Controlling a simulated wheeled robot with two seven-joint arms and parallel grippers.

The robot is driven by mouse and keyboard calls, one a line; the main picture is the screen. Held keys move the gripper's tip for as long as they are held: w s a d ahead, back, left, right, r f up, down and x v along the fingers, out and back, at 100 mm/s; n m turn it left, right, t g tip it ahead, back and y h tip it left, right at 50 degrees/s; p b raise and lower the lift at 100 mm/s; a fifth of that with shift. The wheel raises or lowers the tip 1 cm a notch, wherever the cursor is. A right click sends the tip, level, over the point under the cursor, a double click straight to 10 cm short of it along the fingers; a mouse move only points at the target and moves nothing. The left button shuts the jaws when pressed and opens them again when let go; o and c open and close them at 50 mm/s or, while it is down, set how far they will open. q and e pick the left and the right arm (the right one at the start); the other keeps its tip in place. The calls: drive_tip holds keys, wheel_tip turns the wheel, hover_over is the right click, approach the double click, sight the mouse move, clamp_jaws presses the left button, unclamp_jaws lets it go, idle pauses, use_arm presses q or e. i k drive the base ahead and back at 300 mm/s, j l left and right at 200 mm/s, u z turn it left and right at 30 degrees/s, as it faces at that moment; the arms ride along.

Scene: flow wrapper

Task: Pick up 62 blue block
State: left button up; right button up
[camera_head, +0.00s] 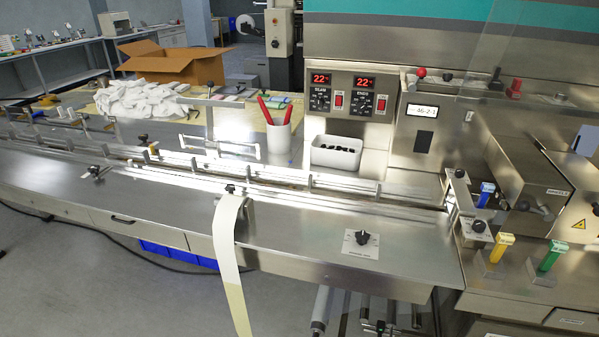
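A blue block (485,195) stands upright at the right of the machine, beside the end of the long steel table. It has a pale top and sits behind a yellow block (499,249). Any number on it is too small to read. A green block (551,256) stands further right. The yellow and green blocks rest in metal holders on the steel surface; the blue block's base is partly hidden by machine parts. Neither of my grippers is in view.
The machine's steel housing (545,185) rises close to the right of the blue block. A clear panel hangs above. A white bin (336,152) and a cup with red-handled tools (279,136) stand behind the rail. The front of the steel table (290,235) is mostly clear.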

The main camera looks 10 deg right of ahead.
sight(485, 188)
drive_tip(key=z, duration=1.65)
